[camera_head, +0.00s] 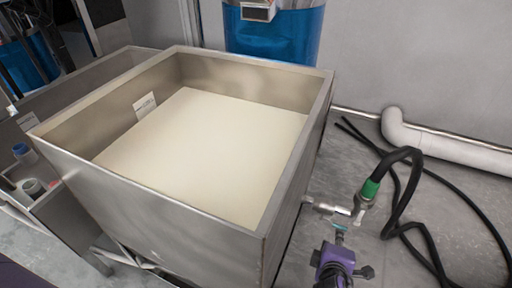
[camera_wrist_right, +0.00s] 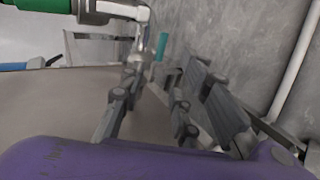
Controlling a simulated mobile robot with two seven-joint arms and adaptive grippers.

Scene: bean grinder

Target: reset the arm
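My right gripper (camera_head: 338,240) is in the lower right of the head view, at the end of its purple wrist. It is just below a metal valve (camera_head: 335,209) on the side of a steel tank (camera_head: 150,205). In the right wrist view the grey fingers of the gripper (camera_wrist_right: 165,85) are spread apart with nothing seen held between them. A small teal lever (camera_wrist_right: 162,46) of the valve is just beyond the fingertips. I cannot tell whether they touch it. My left gripper is not in view.
A black hose (camera_head: 405,190) with a green fitting (camera_head: 370,189) hangs from the valve and runs over the floor. A white pipe (camera_head: 455,146) runs along the wall. The tank holds a flat cream-coloured content (camera_head: 210,150). A blue drum (camera_head: 275,38) stands behind it.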

